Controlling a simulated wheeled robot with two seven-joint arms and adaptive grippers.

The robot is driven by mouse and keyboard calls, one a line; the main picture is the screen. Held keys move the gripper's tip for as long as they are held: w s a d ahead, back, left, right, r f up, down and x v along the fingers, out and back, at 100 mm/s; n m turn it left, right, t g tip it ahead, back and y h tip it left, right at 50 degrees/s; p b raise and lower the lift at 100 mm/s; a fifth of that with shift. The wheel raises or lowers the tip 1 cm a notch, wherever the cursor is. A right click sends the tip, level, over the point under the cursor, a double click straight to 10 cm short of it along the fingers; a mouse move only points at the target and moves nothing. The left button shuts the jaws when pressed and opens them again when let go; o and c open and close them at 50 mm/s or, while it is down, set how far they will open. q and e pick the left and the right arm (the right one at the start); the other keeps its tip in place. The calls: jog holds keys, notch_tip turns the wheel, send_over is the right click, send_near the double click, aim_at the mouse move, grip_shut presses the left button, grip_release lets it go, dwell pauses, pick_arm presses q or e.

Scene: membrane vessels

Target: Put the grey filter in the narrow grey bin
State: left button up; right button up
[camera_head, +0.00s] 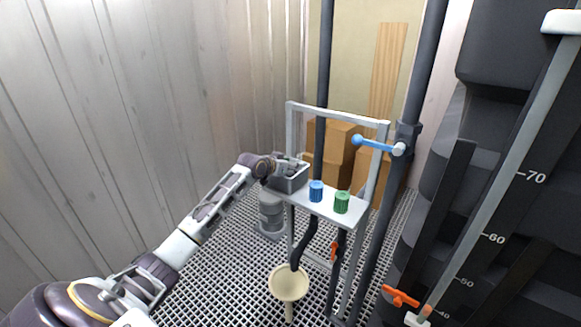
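A small dark grey open bin (291,184) sits at the left end of the pale shelf (346,214) on the metal frame. My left gripper (284,168) reaches in from the left and is at the bin's opening. Its fingers are small and dark there, so I cannot tell whether they are open or shut. I cannot make out a grey filter clearly; it may be hidden by the gripper or the bin walls. A blue ribbed filter (316,191) and a green ribbed filter (341,202) stand upright on the shelf, right of the bin. My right gripper is not in view.
A grey cylindrical vessel (271,214) stands on the grated floor below the bin. A cream funnel (289,284) is in front of the frame. A blue-handled valve (372,144) juts out above the shelf. A large dark tank (440,210) fills the right side.

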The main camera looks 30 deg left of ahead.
pick_arm(q)
jog(key=shift+r, duration=0.1)
dwell(0.3)
jog(key=shift+s, duration=0.1)
jog(key=b+v, duration=0.1)
jog(key=v, duration=1)
jog(key=shift+s+r, duration=0.25)
jog(key=shift+s, duration=0.05)
